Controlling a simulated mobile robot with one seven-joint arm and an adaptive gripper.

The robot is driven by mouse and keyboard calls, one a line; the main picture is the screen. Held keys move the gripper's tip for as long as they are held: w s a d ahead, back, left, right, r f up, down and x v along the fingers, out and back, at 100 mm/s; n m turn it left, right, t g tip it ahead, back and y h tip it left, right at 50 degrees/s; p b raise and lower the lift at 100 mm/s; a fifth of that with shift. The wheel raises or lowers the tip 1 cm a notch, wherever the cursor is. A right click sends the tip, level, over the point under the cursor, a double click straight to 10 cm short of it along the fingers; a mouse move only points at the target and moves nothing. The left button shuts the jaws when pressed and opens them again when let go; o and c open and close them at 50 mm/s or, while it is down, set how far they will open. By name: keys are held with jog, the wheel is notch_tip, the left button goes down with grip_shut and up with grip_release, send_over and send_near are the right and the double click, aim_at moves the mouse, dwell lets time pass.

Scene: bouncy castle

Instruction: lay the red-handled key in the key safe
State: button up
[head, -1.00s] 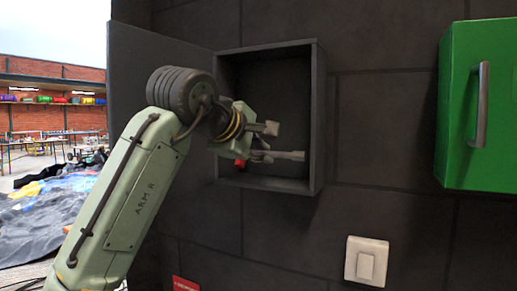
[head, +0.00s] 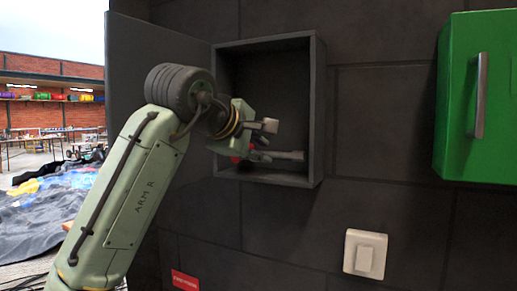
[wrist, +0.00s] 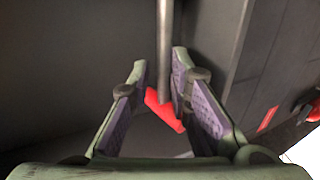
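The key safe (head: 318,110) is an open, dark grey box on the dark wall, its door (head: 150,70) swung out to the left. My gripper (head: 284,141) reaches in from the left, fingers apart inside the lower part of the box. In the wrist view, the red handle of the key (wrist: 164,111) lies between the two spread fingers, tilted, with a grey metal shaft running up out of the picture. Neither finger clearly clamps it. A bit of red shows by the fingers in the head view; the rest of the key is hidden there.
A green cabinet (head: 480,110) with a metal handle hangs to the right. A white switch (head: 365,254) is below the safe, and a red sign (head: 185,281) is low on the wall. Bare wall separates the safe and cabinet.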

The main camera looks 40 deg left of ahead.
jog(key=o, duration=0.3)
jog(key=v, duration=1.2)
jog(key=shift+s+f, duration=0.1)
dwell(0.6)
